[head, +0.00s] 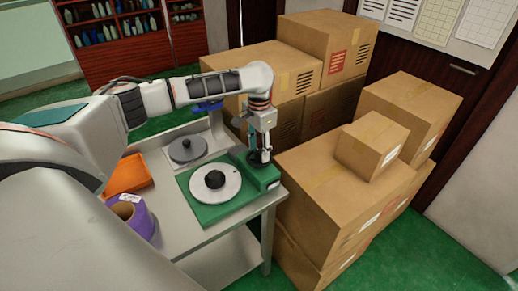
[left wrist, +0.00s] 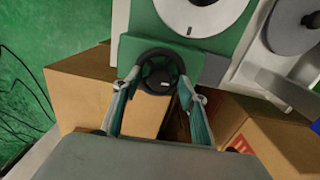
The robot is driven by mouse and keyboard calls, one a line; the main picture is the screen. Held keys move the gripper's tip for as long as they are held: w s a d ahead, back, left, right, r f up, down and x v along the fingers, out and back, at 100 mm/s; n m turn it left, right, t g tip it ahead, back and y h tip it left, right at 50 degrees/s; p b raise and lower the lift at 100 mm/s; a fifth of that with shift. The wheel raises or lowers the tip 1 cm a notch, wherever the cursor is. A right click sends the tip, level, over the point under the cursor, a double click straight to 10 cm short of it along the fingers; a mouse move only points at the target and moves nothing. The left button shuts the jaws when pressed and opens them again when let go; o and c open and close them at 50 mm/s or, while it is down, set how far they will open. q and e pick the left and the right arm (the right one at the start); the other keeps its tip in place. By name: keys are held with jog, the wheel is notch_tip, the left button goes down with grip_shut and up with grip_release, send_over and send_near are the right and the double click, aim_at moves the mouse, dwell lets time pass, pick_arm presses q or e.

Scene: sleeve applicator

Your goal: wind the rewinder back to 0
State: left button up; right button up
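The rewinder (head: 215,212) is a green base on the table, with a white disc (head: 216,183) and black hub on top. A black handwheel (left wrist: 159,72) with a small white mark sits at its end. My left gripper (head: 258,153) points down at this handwheel. In the left wrist view its two fingers (left wrist: 159,78) are apart, one at each side of the wheel's rim. I cannot tell whether they press on it. In the head view the gripper hides much of the wheel. No readable number shows. My right gripper is not in view.
The metal table (head: 196,238) also holds a grey disc stand (head: 187,150), an orange tray (head: 127,174) and a purple roll (head: 135,216). Stacked cardboard boxes (head: 335,190) stand close to the table's right edge and behind it. Green floor is free at the far right.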

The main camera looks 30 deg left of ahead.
aim_at(259, 151)
pick_arm(q)
notch_tip(259, 151, up, 12)
dwell(0.6)
dwell(0.5)
jog(key=s+d+f+m+t+h, duration=0.1)
jog(key=s+d+f+t+h, duration=0.2)
jog(key=d+f, duration=1)
jog(key=s+d+f+m+t+h, duration=0.1)
jog(key=s+d+f+h, duration=0.25)
jog(key=d+f, duration=1.05)
jog(key=s+a+f+n+t+y, duration=0.1)
jog(key=s+a+f+t+y, duration=0.1)
jog(key=s+a, duration=0.4)
jog(key=s+a+f+n+t+y, duration=0.1)
jog(key=s+a+f+t, duration=0.3)
jog(key=s, duration=0.9)
jog(key=shift+a+f+y, duration=0.75)
jog(key=shift+a, duration=0.3)
jog(key=shift+s, duration=0.1)
